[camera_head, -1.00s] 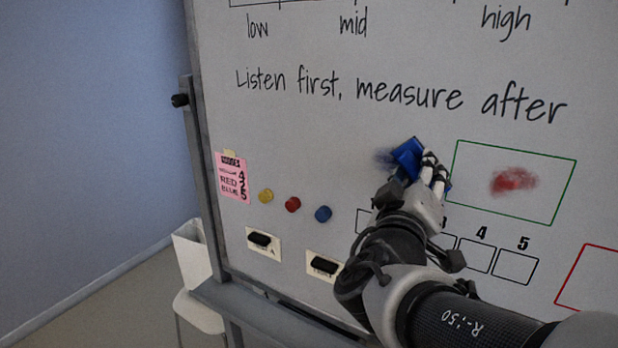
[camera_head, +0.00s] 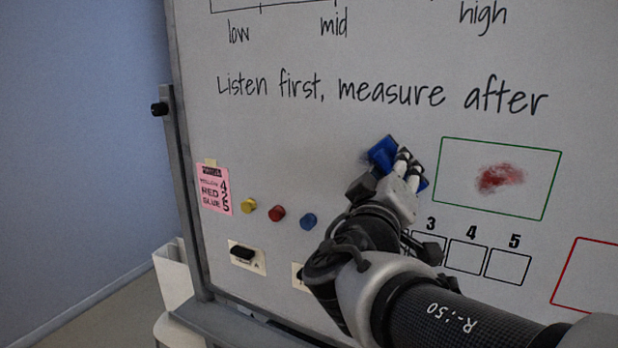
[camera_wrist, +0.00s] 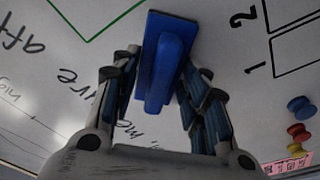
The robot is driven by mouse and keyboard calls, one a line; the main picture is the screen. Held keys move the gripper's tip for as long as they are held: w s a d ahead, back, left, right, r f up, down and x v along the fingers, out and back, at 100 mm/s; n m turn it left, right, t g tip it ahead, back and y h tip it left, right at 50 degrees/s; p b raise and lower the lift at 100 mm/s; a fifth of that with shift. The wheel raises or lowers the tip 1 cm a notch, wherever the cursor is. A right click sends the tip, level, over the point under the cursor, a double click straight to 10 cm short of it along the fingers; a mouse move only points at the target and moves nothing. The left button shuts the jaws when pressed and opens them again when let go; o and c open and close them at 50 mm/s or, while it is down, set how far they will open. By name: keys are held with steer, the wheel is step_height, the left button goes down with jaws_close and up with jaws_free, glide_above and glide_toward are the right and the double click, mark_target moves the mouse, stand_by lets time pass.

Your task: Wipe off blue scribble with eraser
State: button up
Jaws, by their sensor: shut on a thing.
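My gripper (camera_head: 408,168) is shut on a blue eraser (camera_head: 382,152). The eraser lies at the whiteboard's surface, below the handwritten line and just left of the green box. A faint blue-grey smudge (camera_head: 365,158), what shows of the blue scribble, peeks out at the eraser's left edge; the eraser and my fingers may hide more of it. In the wrist view the eraser (camera_wrist: 165,62) sits between the fingers of my gripper (camera_wrist: 163,85); no blue mark can be made out there.
The whiteboard (camera_head: 270,140) carries a red scribble (camera_head: 500,178) inside a green box (camera_head: 450,140). Yellow (camera_head: 248,205), red (camera_head: 277,213) and blue (camera_head: 308,221) knobs stick out at lower left, beside a pink note (camera_head: 215,190). Black switches (camera_head: 243,253) sit below. Numbered boxes (camera_head: 466,255) lie right of my arm.

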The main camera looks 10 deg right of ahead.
steer(key=shift+w+a+b, duration=0.65)
steer(key=shift+w+a, duration=0.1)
steer(key=shift+a, duration=0.25)
steer(key=shift+w+a+b, duration=0.7)
steer(key=shift+w+a, duration=0.05)
steer(key=shift+a, duration=0.3)
steer(key=shift+w+a+b, duration=0.65)
steer(key=shift+w+a, duration=0.1)
steer(key=shift+a, duration=0.25)
steer(key=shift+s, duration=0.1)
steer(key=shift+a+r+b+v, duration=0.1)
steer(key=shift+b+v, duration=0.75)
steer(key=shift+v, duration=0.6)
steer(key=shift+a+r+b+v, duration=0.15)
steer(key=shift+b+v, duration=0.65)
steer(key=shift+v, duration=0.7)
steer(key=b+v, duration=0.1)
steer(key=v, duration=0.1)
steer(key=shift+s+a, duration=0.25)
steer(key=shift+a, duration=0.1)
